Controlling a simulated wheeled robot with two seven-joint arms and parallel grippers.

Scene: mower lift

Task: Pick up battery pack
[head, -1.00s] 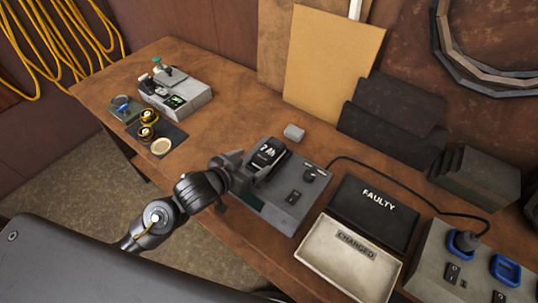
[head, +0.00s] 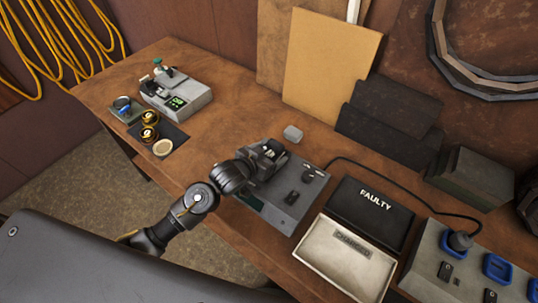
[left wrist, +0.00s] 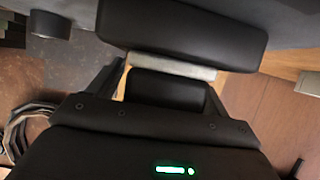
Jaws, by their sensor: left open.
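The battery pack (head: 271,152) sits on the grey charger-like unit (head: 285,212) in the head view. Only a small light part of its top shows, because my left gripper (head: 266,158) is over it and hides most of it. The left gripper is open, with its jaws at the pack; I cannot tell whether they touch it. The left wrist view shows dark blocks and a pale strip close up, and I cannot tell clearly which part is pack and which is finger. My right gripper is not in view.
A black FAULTY tray (head: 372,208) and a pale CHARGED tray (head: 335,262) lie right of the unit. A small grey block (head: 293,133) is behind it. A cable (head: 410,186) runs to a grey box with blue sockets (head: 466,265). Bare bench (head: 215,135) lies left.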

